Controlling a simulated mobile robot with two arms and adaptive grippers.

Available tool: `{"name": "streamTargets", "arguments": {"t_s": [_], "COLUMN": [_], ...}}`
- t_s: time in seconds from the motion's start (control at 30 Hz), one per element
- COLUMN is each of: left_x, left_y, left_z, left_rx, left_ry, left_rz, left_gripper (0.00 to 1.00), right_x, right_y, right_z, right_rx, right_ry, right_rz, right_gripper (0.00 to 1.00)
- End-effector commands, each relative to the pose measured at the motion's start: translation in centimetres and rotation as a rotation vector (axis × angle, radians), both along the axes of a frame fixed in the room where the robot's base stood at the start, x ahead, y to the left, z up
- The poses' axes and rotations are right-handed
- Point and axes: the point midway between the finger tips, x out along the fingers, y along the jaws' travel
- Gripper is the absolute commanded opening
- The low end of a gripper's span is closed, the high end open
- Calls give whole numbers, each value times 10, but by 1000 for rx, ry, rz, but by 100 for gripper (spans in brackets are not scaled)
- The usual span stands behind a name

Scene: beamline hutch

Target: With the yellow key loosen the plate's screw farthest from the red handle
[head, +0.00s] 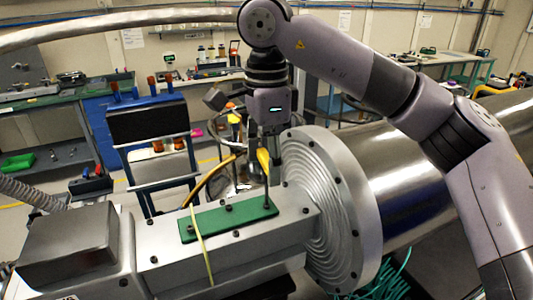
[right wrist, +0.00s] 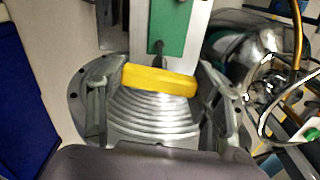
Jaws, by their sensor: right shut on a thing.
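The green plate (head: 237,217) lies on top of the grey metal beam, with dark screws on it. My right gripper (head: 267,160) is above the plate's right end, pointing down and shut on the yellow key (head: 263,159). The key's dark shaft reaches down to the plate's right end; I cannot tell whether its tip sits in a screw. In the right wrist view the yellow handle (right wrist: 160,79) lies between the two fingers, with part of the green plate (right wrist: 168,27) beyond it. I cannot make out a red handle for certain. My left gripper is not in view.
A round ribbed flange (head: 340,210) and a big steel cylinder (head: 405,185) stand right of the plate. A thin yellowish cable (head: 202,247) crosses the plate's left part. A grey box (head: 68,245) is at the left. A blue rack (head: 153,125) with orange-handled tools stands behind.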

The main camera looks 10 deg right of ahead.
Motion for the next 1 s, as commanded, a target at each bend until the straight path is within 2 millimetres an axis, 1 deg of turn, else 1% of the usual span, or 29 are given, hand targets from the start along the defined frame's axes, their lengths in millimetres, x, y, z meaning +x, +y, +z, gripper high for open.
{"name": "streamTargets", "arguments": {"t_s": [0.37,0.47,0.6,0.7,1.0], "left_x": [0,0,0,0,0], "left_y": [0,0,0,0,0], "left_z": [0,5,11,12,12], "left_rx": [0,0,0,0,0], "left_ry": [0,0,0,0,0], "left_rz": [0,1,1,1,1], "left_gripper": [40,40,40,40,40], "right_x": [0,0,0,0,0], "right_y": [0,0,0,0,0], "right_z": [0,2,2,2,1], "right_rx": [0,1,1,1,0], "right_ry": [-1,-1,0,-1,-2], "right_rz": [17,92,266,342,360], "right_gripper": [29,29,29,29,29]}}
